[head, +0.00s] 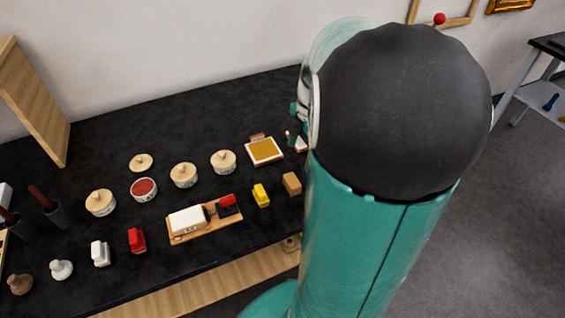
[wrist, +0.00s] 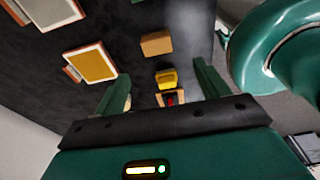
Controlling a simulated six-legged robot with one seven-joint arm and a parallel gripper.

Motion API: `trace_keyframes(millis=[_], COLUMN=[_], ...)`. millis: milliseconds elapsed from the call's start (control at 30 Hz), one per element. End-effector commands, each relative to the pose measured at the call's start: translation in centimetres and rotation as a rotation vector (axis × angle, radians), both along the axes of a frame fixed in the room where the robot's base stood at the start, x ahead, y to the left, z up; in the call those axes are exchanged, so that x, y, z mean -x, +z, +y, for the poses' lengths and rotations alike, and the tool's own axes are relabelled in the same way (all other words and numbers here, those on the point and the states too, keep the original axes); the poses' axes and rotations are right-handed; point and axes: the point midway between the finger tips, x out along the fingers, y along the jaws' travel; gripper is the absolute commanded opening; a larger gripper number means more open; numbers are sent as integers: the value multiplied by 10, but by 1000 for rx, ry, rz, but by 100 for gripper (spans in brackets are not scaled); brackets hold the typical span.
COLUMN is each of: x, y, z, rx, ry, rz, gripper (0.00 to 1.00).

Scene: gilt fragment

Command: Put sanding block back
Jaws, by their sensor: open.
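A plain brown block (head: 291,184), which looks like the sanding block, lies on the black table just left of my arm. In the wrist view the brown block (wrist: 157,43) lies ahead of the fingertips, apart from them. My gripper (wrist: 160,82) is open and empty, above the table. A yellow object (wrist: 167,78) shows between its fingers, and also in the head view (head: 261,195). A wooden tray (head: 175,238) holds a white block and a red-and-black item. In the head view my arm hides most of the gripper.
A shallow tray with a gold surface (head: 264,150) lies behind the brown block. Several round lidded pots (head: 184,175) stand to its left. A red item (head: 137,240) and a white one (head: 100,253) stand near the front edge. Bare black tabletop lies at the back.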

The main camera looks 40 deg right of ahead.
Motion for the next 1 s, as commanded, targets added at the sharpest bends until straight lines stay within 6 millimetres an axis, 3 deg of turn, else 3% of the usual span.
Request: trace_keyframes(millis=[167,267,567,800,1000], x=[-2,-7,-7,13,34], y=[5,15,59,83,92], z=[8,27,125,195,235], rx=[11,39,105,7,-146], ry=[-23,-97,-542,-914,-1169], rz=[-1,-4,-106,-231,-286], gripper=[74,74,74,74,74])
